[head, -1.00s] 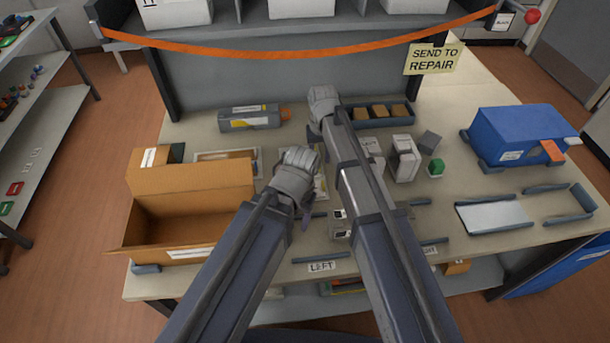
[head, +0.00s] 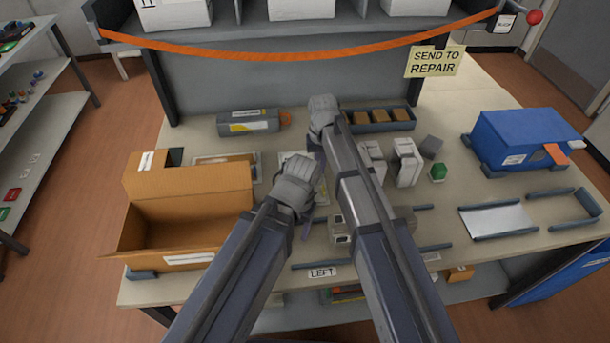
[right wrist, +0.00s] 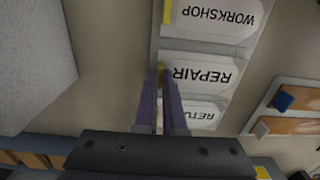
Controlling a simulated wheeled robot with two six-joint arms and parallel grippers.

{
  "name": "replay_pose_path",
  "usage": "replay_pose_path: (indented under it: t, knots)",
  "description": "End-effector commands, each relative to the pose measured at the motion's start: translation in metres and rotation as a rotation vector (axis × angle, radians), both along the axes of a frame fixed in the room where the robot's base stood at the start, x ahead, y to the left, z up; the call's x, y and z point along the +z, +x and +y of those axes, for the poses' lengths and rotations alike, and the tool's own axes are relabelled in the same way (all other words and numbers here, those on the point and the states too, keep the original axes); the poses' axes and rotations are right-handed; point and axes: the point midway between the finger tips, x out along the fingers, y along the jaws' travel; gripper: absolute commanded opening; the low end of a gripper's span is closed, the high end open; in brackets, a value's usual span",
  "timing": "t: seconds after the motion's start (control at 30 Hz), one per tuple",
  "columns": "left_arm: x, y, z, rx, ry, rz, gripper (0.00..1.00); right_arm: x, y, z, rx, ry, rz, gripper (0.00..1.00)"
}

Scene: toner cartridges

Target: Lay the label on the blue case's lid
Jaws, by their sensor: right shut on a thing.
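The blue case (head: 522,138) stands at the right of the table, with an orange piece and a small white sticker on its side. In the right wrist view, labels lie in a row on a grey holder: WORKSHOP (right wrist: 215,18), REPAIR (right wrist: 200,74) and a partly covered one starting RETU (right wrist: 203,113). My right gripper (right wrist: 160,76) is shut at the yellow edge of the REPAIR label, which still lies in its row. In the head view the arms mostly cover the labels. My left gripper (head: 307,219) hangs over the table middle; its jaw opening is hard to see.
An open cardboard box (head: 190,190) stands at the left. A grey cartridge (head: 247,123) and a tray of brown blocks (head: 380,118) are at the back. A railed white plate (head: 496,220) lies front right.

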Motion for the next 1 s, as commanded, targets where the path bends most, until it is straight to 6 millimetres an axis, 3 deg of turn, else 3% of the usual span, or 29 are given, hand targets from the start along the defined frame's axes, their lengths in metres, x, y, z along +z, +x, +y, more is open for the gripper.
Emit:
replay_pose_path:
  t: [0.57,0.77,1.0]
  knots:
    - [0.004,0.0,0.0,0.0,0.0,0.0,0.64,0.004,0.0,0.0,0.0,0.0,0.0,0.0]
    - [0.02,0.0,0.0,0.0,0.0,0.0,0.64,0.02,0.0,0.0,0.0,0.0,0.0,0.0]
    - [0.055,0.0,0.0,0.0,0.0,0.0,0.64,0.055,0.0,0.0,0.0,0.0,0.0,0.0]
